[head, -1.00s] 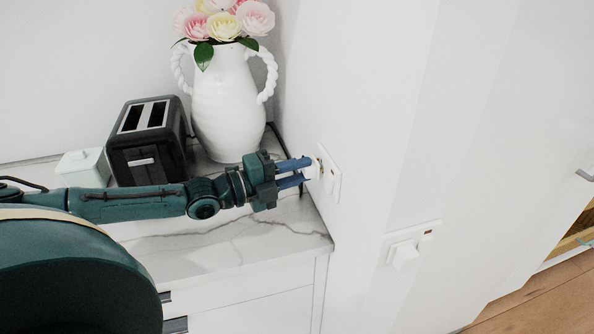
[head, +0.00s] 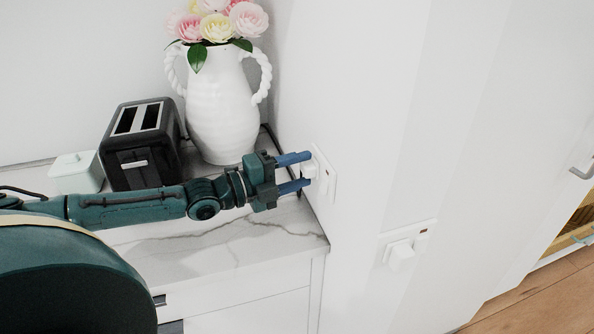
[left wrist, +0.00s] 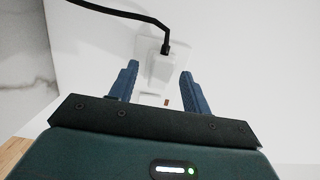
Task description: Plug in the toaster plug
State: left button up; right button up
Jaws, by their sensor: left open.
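The white toaster plug (head: 309,171) sits at the upper wall outlet (head: 326,184), upright against its face. In the left wrist view the plug (left wrist: 160,70) has a black cable running up and left, and the outlet plate (left wrist: 188,52) is behind it. I cannot tell whether its pins are fully in. My left gripper (head: 296,172) is open, its blue fingers on either side of the plug with gaps visible in the wrist view (left wrist: 158,82). The black toaster (head: 142,145) stands on the counter behind my arm. My right gripper is out of view.
A white vase (head: 222,110) with flowers stands beside the toaster, and a small pale lidded box (head: 76,172) is to its left. A lower wall outlet (head: 408,246) bears a white block. The marble counter front (head: 250,235) is clear.

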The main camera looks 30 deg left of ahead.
pick_arm(q)
jog(key=shift+s+a+f, duration=0.1)
jog(key=shift+s+a, duration=0.05)
jog(key=shift+s, duration=0.05)
jog(key=p+v, duration=0.5)
jog(key=v, duration=0.7)
jog(key=shift+s, duration=0.35)
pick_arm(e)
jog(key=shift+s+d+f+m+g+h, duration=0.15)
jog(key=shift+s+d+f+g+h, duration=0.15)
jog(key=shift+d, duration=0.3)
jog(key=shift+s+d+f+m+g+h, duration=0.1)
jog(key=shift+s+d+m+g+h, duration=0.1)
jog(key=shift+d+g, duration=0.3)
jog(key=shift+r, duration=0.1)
